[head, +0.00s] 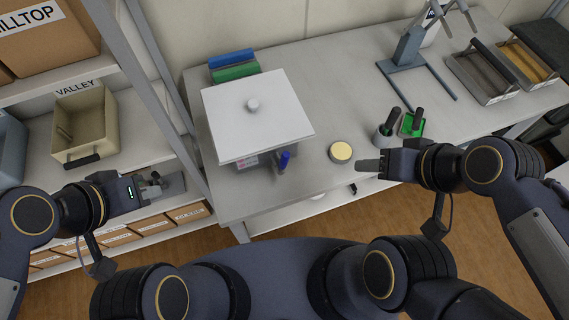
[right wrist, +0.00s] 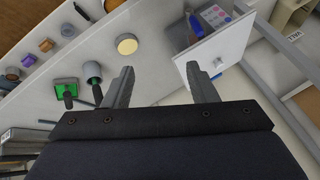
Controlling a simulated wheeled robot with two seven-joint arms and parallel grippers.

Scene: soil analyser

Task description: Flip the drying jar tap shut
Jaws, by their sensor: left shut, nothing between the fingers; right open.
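My left gripper (head: 166,186) is shut and empty beside the left shelf.
A round yellow-topped container (head: 341,152) stands between the box and my right gripper. Behind that gripper are a grey cup (head: 383,137) and a green tray (head: 411,125) with dark-handled tools. Blue and green rolls (head: 235,72) lie behind the box. The bench middle (head: 335,85) is clear.

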